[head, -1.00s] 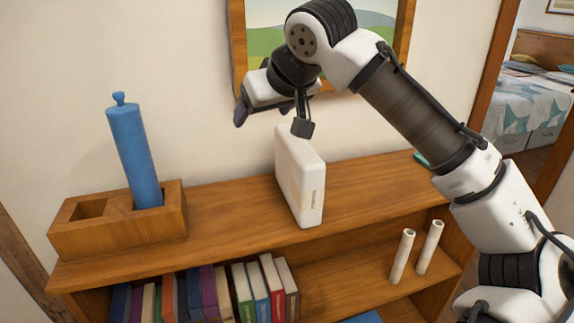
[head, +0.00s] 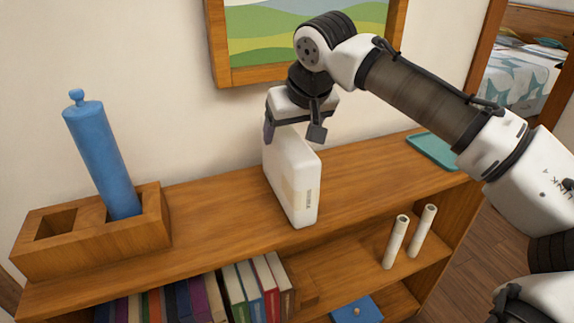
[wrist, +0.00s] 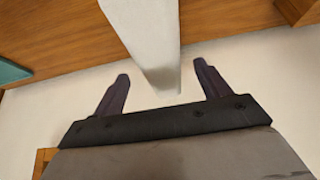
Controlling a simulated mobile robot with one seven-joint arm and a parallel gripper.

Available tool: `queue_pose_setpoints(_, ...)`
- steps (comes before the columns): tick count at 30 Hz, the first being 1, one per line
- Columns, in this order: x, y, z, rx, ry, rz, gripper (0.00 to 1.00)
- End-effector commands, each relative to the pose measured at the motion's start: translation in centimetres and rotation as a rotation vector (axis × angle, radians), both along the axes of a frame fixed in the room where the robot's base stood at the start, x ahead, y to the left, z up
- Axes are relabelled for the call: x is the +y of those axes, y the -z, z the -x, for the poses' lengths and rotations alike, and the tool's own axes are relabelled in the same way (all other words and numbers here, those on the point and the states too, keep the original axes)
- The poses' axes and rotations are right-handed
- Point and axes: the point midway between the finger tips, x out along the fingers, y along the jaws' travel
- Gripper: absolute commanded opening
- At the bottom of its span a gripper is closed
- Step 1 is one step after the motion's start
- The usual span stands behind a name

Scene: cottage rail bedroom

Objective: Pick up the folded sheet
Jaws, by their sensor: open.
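A white upright slab (head: 292,180) with rounded edges, a pale band and a small dark label stands on the wooden shelf top; it is the only thing near my gripper that could be the folded sheet. My gripper (head: 292,132) is open above it, pointing down, with its fingertips at the slab's top edge. In the wrist view the slab (wrist: 150,35) reaches between the two fingers of my gripper (wrist: 161,72), with a gap showing on both sides. I see no grip on it.
A blue cylinder (head: 103,165) leans in a two-hole wooden block (head: 140,238) at left. A teal tray (head: 432,150) lies at the right end of the shelf top (head: 220,215). Books (head: 248,288) and two pale tubes (head: 396,242) stand below. A framed picture (head: 300,72) hangs behind.

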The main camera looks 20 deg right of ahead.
Motion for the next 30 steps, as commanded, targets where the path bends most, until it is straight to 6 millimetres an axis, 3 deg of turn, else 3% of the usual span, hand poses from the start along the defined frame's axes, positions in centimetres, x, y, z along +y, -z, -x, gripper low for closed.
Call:
queue_pose_setpoints(12, 0.1, 4.0, -2.3, 0.001, 0.0, 0.001, 0.75)
queue_pose_setpoints(30, 0.2, 4.6, -2.4, -0.001, -0.002, -0.001, 0.75)
